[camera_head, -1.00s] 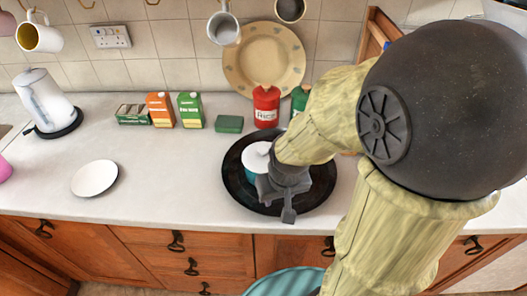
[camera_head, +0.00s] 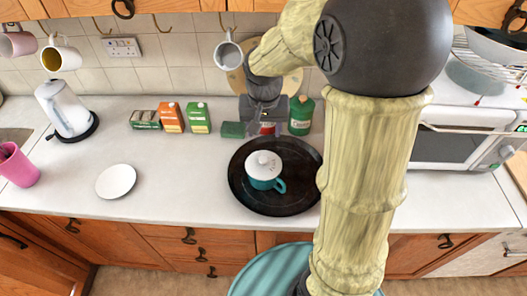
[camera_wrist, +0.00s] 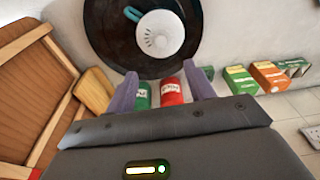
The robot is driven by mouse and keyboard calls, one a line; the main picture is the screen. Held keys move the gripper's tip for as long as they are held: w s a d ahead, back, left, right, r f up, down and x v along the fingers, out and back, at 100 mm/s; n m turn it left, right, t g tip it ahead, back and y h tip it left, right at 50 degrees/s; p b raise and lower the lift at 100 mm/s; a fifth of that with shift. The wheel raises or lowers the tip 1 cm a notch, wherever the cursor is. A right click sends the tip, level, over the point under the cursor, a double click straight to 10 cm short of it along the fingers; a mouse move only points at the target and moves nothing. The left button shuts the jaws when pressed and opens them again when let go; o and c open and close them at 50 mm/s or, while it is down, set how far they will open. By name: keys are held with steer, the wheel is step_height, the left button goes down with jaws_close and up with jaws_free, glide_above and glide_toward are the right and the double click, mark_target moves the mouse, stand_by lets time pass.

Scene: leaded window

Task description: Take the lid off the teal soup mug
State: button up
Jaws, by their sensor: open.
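The teal soup mug (camera_head: 265,184) stands upright on a round black tray (camera_head: 244,203), its handle toward the lower right. The white lid (camera_head: 263,163), with a small knob, sits on the mug. In the wrist view the lid (camera_wrist: 160,35) hides most of the mug, and the teal handle (camera_wrist: 132,14) sticks out beside it. My gripper (camera_head: 264,114) is raised behind the mug, in front of the red tin in the head view. In the wrist view my gripper (camera_wrist: 162,82) is open and empty, with its fingers apart from the lid.
A red tin (camera_wrist: 171,91) and a green tin (camera_head: 301,116) stand at the back, beyond the tray. Cartons (camera_head: 185,117) and a green box (camera_head: 232,130) are left of them. A white plate (camera_head: 116,181) lies left, with clear counter between it and the tray.

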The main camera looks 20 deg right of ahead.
steer(key=shift+w+r, duration=0.4)
steer(key=shift+r, duration=0.25)
steer(key=p, duration=0.2)
glide_above(263, 159)
steer(key=f, duration=1.2)
steer(key=shift+s, duration=0.4)
steer(key=shift+f, duration=0.1)
steer(key=shift+f+p, duration=0.55)
steer(key=shift+p, duration=0.05)
steer(key=shift+w+f+p, duration=0.15)
steer(key=shift+f+p, duration=0.15)
steer(key=shift+f, duration=0.7)
steer(key=shift+w+f+p, duration=0.15)
steer(key=shift+f+p, duration=0.1)
steer(key=shift+f, duration=0.75)
